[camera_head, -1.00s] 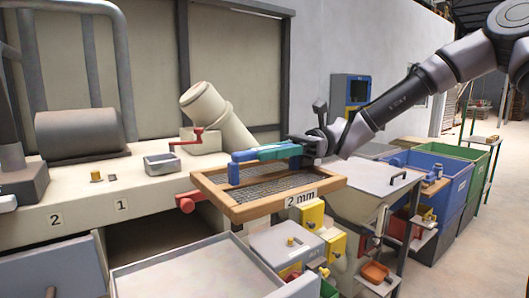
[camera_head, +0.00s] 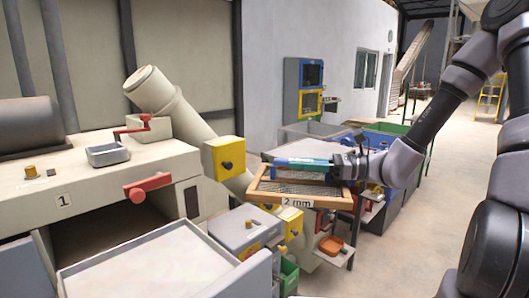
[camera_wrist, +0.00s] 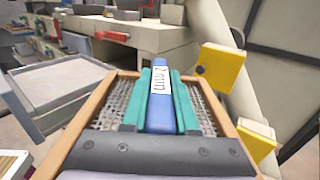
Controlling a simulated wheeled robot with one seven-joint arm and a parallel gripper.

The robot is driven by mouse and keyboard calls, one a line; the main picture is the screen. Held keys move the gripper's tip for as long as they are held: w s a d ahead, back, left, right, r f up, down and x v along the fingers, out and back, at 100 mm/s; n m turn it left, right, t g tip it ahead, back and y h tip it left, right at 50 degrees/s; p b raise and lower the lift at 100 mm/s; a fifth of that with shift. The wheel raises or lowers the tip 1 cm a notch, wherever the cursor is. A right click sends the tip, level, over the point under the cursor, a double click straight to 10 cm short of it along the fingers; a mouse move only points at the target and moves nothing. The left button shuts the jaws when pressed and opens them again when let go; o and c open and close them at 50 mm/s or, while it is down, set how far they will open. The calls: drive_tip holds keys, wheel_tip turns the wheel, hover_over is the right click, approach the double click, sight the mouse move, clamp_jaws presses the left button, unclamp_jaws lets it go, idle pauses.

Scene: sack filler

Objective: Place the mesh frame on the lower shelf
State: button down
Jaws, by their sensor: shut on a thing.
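The mesh frame (camera_head: 263,197) is a flat wooden rectangle with grey wire mesh, a blue handle bar and a "2 mm" label on its front. My gripper (camera_head: 300,163) is shut on its blue handle and holds it about level in the air. In the wrist view the teal fingers of my gripper (camera_wrist: 163,98) lie along both sides of the handle, with the wooden rails of the mesh frame (camera_wrist: 86,122) beyond them. A small stand (camera_head: 347,250) with an orange tray is below right of the frame; I cannot tell whether its lower level is the named shelf.
A beige machine (camera_head: 100,185) with a red lever stands left. A grey tray (camera_head: 150,262) is at the front. A yellow box (camera_head: 224,158) sits close to the frame's left. Blue bins (camera_head: 400,190) stand behind. The floor (camera_head: 430,215) at right is open.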

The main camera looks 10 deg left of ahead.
drive_tip(key=w+d+f+m+t+h, duration=0.8)
drive_tip(key=w+d+h, duration=0.1)
drive_tip(key=w+d, duration=0.3)
drive_tip(key=w+d+f+m+t+h, duration=0.8)
drive_tip(key=w+d, duration=0.3)
drive_tip(key=d, duration=0.2)
drive_tip(key=shift+w+d+f+m+h, duration=0.25)
drive_tip(key=shift+w+d+m+h, duration=0.15)
drive_tip(key=shift+m+h, duration=0.1)
